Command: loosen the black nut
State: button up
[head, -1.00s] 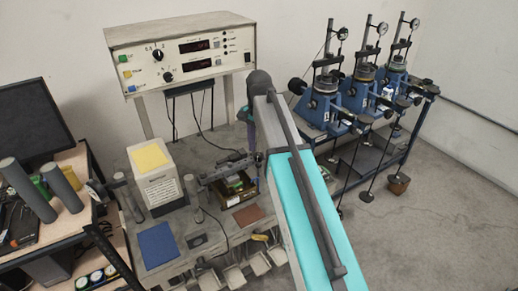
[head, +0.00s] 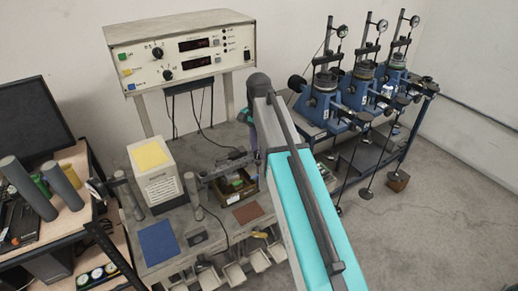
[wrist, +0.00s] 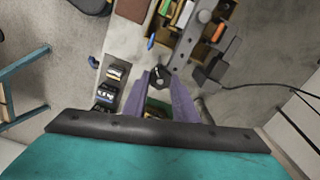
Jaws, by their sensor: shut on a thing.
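The black nut (wrist: 160,76) shows in the wrist view between the tips of my gripper's purple fingers (wrist: 159,82). My gripper is shut on it, one finger on each side. The nut sits at the near end of a grey metal bar (wrist: 184,48) with round holes. In the head view the bar (head: 228,163) lies over the bench, and the nut is hidden behind my arm.
A bench holds a white box with a yellow top (head: 152,155), a blue mat (head: 158,244), a brown mat (head: 248,213) and grey posts. A control box (head: 182,45) stands behind. Blue lever frames (head: 318,108) stand to the right. A cable (wrist: 235,88) runs near the bar.

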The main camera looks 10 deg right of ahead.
jog(key=shift+n, duration=0.5)
jog(key=n+b, duration=0.1)
jog(key=n, duration=0.2)
jog(key=shift+n, duration=0.3)
jog(key=n, duration=0.4)
jog(key=shift+a, duration=0.1)
jog(key=n+b, duration=0.1)
jog(key=n, duration=0.8)
jog(key=shift+n, duration=0.3)
jog(key=o, duration=1)
jog(key=shift+o, duration=0.2)
jog(key=shift+r, duration=0.15)
